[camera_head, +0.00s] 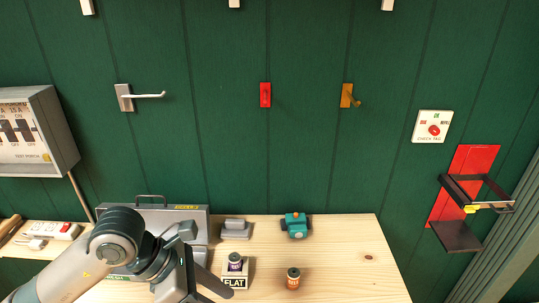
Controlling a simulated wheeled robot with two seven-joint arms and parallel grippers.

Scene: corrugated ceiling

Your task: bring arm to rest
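My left arm (85,265) comes in from the lower left over the front left of the wooden table (340,260). Its gripper (212,285) is low in the picture, beside a small block marked "FLAT" (234,283). One dark finger shows clearly, reaching toward the block. The rest of the gripper is cut off or hidden, so its opening and any contact with the block cannot be told. My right arm and gripper are out of view.
Behind my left arm stands a grey toolbox (180,215). The table's right side is clear. A red wall bracket (476,160) juts out at right.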

